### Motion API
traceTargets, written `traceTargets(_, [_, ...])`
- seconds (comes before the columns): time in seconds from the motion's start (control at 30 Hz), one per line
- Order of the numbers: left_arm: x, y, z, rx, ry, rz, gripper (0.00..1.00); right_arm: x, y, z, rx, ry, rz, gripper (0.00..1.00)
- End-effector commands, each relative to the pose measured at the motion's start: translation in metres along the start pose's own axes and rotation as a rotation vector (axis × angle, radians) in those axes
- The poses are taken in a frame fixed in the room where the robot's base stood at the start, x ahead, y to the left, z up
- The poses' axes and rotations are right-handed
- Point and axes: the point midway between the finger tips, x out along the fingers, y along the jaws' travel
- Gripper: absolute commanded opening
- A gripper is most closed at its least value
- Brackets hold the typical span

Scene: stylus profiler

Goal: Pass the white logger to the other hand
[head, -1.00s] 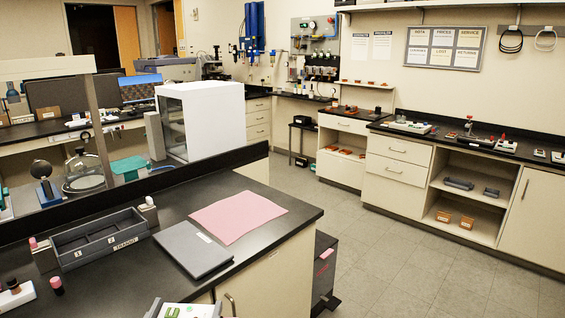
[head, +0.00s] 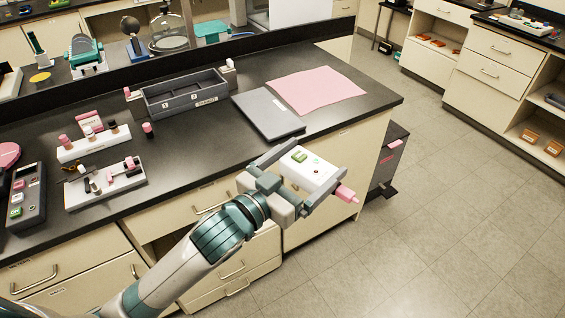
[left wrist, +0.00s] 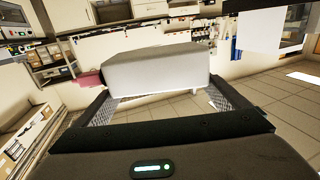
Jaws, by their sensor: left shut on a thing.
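The white logger (head: 305,168) is a small white box with a green patch and small marks on its face and a pink tip at its lower right. My left gripper (head: 316,172) is shut on it, one finger on each side, in front of the black bench's front edge. In the left wrist view the logger (left wrist: 155,68) shows as a pale block between the fingers of the left gripper (left wrist: 158,100), with a pink part at its left end. My right gripper is in neither view.
The black bench (head: 215,135) holds a grey divided tray (head: 185,108), a grey flat slab (head: 267,114), a pink sheet (head: 316,90) and white racks (head: 95,146) of small parts. Drawers (head: 205,205) lie below. Open floor (head: 450,220) is at right.

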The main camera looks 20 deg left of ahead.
Motion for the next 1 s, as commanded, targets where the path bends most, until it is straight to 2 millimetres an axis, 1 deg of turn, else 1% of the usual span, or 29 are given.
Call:
traceTargets(0.03, [0.005,0.008,-0.006,0.005,0.004,0.04,0.53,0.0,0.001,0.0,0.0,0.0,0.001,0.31])
traceTargets(0.1, [0.01,0.019,-0.01,0.005,0.003,0.09,0.53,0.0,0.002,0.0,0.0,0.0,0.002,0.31])
traceTargets(0.2, [0.016,0.033,-0.016,0.004,0.002,0.149,0.53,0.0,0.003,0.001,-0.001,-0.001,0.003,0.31])
traceTargets(0.33, [0.022,0.044,-0.02,0.003,0.002,0.202,0.53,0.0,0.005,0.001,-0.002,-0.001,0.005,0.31])
traceTargets(0.5, [0.025,0.052,-0.022,0.001,0.0,0.235,0.53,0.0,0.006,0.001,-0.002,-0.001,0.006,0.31])
traceTargets(0.8, [0.025,0.053,-0.023,0.0,0.0,0.239,0.53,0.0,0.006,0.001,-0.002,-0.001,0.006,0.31])
traceTargets(0.83, [0.025,0.053,-0.022,0.0,-0.001,0.239,0.53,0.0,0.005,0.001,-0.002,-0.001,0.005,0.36])
traceTargets(0.87, [0.025,0.053,-0.022,0.0,-0.001,0.239,0.53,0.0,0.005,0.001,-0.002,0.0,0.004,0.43])
traceTargets(0.9, [0.025,0.053,-0.022,0.0,-0.001,0.239,0.53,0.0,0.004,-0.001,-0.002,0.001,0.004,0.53])
traceTargets(1.0, [0.025,0.053,-0.022,0.0,-0.001,0.238,0.53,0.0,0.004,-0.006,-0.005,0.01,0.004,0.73])
